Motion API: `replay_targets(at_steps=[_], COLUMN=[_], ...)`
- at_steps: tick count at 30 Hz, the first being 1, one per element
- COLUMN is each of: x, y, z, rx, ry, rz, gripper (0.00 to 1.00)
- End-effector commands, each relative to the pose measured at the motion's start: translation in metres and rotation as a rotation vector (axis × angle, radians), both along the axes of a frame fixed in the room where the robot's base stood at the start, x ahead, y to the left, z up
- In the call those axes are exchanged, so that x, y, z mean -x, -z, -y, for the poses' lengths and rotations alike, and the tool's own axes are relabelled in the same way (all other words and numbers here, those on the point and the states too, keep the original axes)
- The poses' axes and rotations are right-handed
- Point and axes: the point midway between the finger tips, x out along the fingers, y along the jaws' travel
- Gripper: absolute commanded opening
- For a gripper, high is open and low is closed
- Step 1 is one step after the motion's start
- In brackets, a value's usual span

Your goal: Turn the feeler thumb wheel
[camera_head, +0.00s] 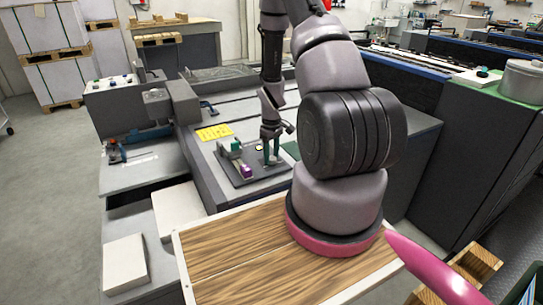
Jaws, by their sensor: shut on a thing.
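My gripper (271,158) points down over a dark plate (270,179) on the grey machine bed. Its fingers are shut on a small part at the plate, which looks to be the feeler thumb wheel; the fingers hide most of it. A small yellow-white spot (259,147) shows just left of the fingers. To the left on the plate stand a green and grey block (235,149) and a small purple block (246,171). How far the wheel is turned is too small to tell.
A yellow label (214,132) lies on the bed behind the plate. A wooden-topped surface (230,245) fills the near front, with a pink pointed thing (432,268) at the right. A grey machine block (183,101) stands left of the bed. Open floor lies far left.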

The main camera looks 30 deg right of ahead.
Motion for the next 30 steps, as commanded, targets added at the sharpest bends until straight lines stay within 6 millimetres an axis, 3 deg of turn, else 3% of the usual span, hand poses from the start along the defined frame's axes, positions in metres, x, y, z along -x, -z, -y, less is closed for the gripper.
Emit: replay_targets(at_steps=[6,14,15,17,30], x=[0.0001,0.0001,0.0001,0.0001,-0.0009], y=[-0.0002,-0.0003,-0.0003,-0.0003,-0.0091], z=[0.0004,0.0004,0.0004,0.0004,0.0003], rx=[0.001,0.0,0.001,0.0,0.0], ry=[0.188,0.198,0.197,0.197,0.195], rz=[0.0,0.0,0.0,0.0,0.002], gripper=[0.0,0.0,0.52,0.75,0.78])
